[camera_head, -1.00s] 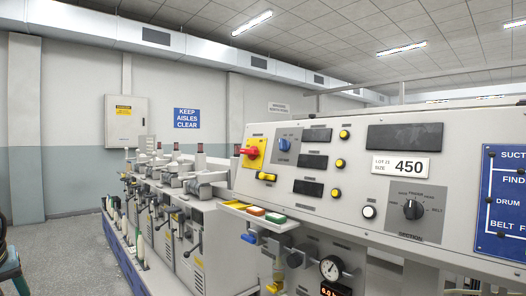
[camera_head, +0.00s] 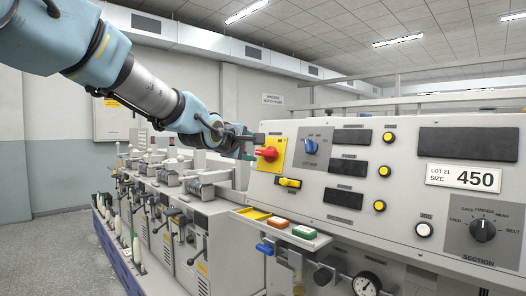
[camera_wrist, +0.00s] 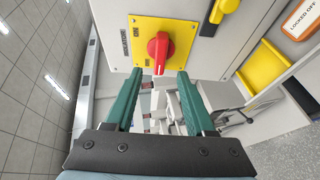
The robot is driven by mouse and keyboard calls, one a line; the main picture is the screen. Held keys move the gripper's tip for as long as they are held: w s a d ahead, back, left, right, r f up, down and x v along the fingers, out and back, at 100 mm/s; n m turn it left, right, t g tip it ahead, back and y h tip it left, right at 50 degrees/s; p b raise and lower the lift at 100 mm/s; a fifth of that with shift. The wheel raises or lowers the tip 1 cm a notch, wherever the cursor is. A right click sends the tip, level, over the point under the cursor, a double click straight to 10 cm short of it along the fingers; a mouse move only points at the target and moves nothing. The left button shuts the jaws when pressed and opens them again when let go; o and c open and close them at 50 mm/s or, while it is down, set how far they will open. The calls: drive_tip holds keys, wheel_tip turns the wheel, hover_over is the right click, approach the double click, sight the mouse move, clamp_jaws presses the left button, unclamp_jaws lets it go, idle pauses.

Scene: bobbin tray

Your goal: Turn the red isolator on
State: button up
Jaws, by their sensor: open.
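The red isolator (camera_head: 267,153) is a red rotary handle on a yellow plate (camera_head: 279,150), at the left end of the grey control panel. In the wrist view the red handle (camera_wrist: 158,50) lies between and just beyond my open fingertips, on its yellow plate (camera_wrist: 180,30). My gripper (camera_head: 250,146) is at the left of the isolator, close to the handle. In the wrist view my gripper (camera_wrist: 160,82) has its two green fingers apart with nothing held. I cannot tell whether a finger touches the handle.
A blue knob (camera_head: 311,147) and a yellow switch (camera_head: 289,183) sit near the isolator on the panel. A shelf below holds a yellow tray (camera_head: 254,214) and orange and green tags. A row of machines (camera_head: 180,220) stands at the left.

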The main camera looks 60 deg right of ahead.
sight(264, 153)
drive_tip(key=p+x, duration=0.3)
drive_tip(key=x, duration=0.5)
drive_tip(key=shift+c, duration=0.2)
drive_tip(key=shift+f, duration=0.1)
clamp_jaws()
